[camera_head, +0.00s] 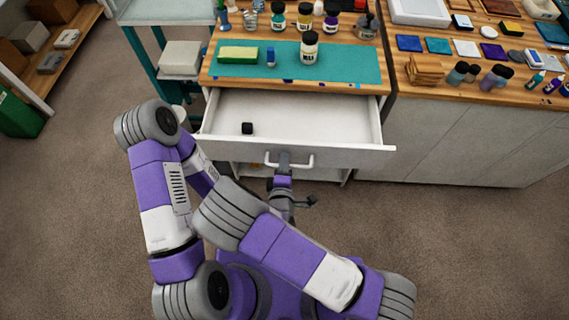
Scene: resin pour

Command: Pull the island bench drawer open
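The island bench drawer (345,132) is pulled well out from under the wooden bench top (235,75), and its white interior shows. Its bar handle (304,163) is on the front panel. My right gripper (284,160) is at the middle of the handle, with its fingers closed around the bar. The fingertips are small and partly hidden in this view. My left arm folds in from the left, and its far end passes behind my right arm. I cannot make out its gripper.
A small black block (247,128) lies in the drawer. A teal mat (350,65) on the bench holds a labelled jar (309,48), a yellow-green sponge (238,54) and a small blue item (270,57). A cabinet (450,140) stands close on the right. Floor is clear in front.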

